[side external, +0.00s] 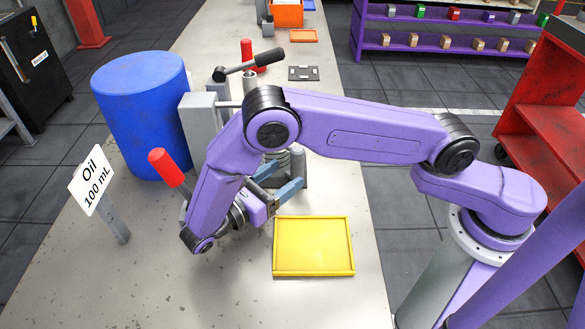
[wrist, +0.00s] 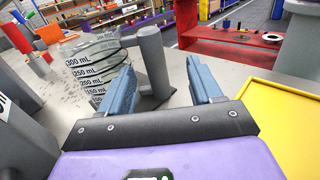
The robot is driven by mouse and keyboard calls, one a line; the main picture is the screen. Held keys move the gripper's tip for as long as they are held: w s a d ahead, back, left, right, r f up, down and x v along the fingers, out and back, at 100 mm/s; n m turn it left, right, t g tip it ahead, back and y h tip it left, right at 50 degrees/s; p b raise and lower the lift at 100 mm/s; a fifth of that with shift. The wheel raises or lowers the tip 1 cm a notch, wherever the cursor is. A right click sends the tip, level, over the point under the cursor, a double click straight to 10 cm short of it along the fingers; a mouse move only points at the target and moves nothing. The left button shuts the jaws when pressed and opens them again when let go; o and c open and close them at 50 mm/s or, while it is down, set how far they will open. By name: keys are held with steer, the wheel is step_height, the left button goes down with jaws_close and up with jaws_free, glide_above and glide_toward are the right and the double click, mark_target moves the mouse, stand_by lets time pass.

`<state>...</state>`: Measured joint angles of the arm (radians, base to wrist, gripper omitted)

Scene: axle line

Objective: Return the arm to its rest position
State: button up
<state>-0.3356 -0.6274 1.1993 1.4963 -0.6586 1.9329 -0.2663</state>
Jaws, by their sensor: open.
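My purple arm is bent over the bench (side external: 340,300), with its wrist low. My gripper (side external: 283,178) is open, its two blue-grey fingers apart with nothing held between them. In the wrist view my gripper (wrist: 160,75) points at a grey post (wrist: 152,62), which stands beyond the fingertips. A clear measuring vessel with mL marks (wrist: 92,68) stands just left of that post. In the side view the vessel is mostly hidden behind my arm.
A yellow tray (side external: 313,271) lies right of my gripper. A blue drum (side external: 143,110), a red-handled lever (side external: 168,168) and an "Oil 100 mL" sign (side external: 91,184) stand on the left. A second lever (side external: 250,66) and an orange bin (side external: 287,13) are farther back.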

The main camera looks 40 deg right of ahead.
steer(key=shift+a, duration=0.65)
steer(key=shift+s+d+r+y, duration=0.1)
steer(key=shift+s+r+y, duration=0.15)
steer(key=shift+r+y, duration=0.15)
steer(key=s+d+r+m+y, duration=0.2)
steer(key=s+d+r+y, duration=0.2)
steer(key=s+d+y, duration=0.3)
steer(key=s+d+r+m+y, duration=0.3)
steer(key=s+d+r+y, duration=0.2)
steer(key=s, duration=0.8)
steer(key=d+y, duration=0.3)
steer(key=y, duration=0.2)
steer(key=shift+r+y, duration=0.2)
steer(key=shift+y, duration=0.1)
